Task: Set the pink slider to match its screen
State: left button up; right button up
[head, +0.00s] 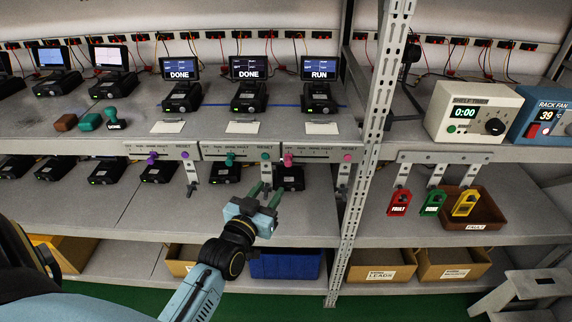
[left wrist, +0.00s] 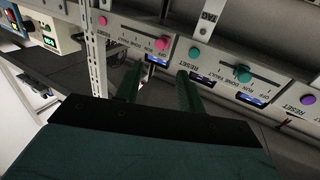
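The pink slider (head: 288,160) is a pink knob at the left end of its panel's scale in the head view, apparently by OFF; the labels are small. It also shows in the left wrist view (left wrist: 162,43). Its screen (head: 320,68) above reads RUN. A pink reset button (head: 347,157) is at the panel's right end. My left gripper (head: 266,190) is open and empty, below and slightly left of the slider in the head view. In the left wrist view its green fingers (left wrist: 158,90) are apart, with the pink knob beyond the gap. My right gripper is not in view.
A teal slider (head: 229,159) and a purple slider (head: 152,158) are on panels to the left. A metal rack post (head: 362,150) stands right of the pink panel. A blue bin (head: 290,264) is on the lower shelf. Red, green and yellow tags hang further right.

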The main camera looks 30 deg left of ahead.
aim_at(287, 164)
pick_arm(q)
jog(key=w, duration=0.3)
jog(key=w+a, duration=0.1)
jog(key=w, duration=0.7)
jog(key=shift+a, duration=0.4)
grip_shut()
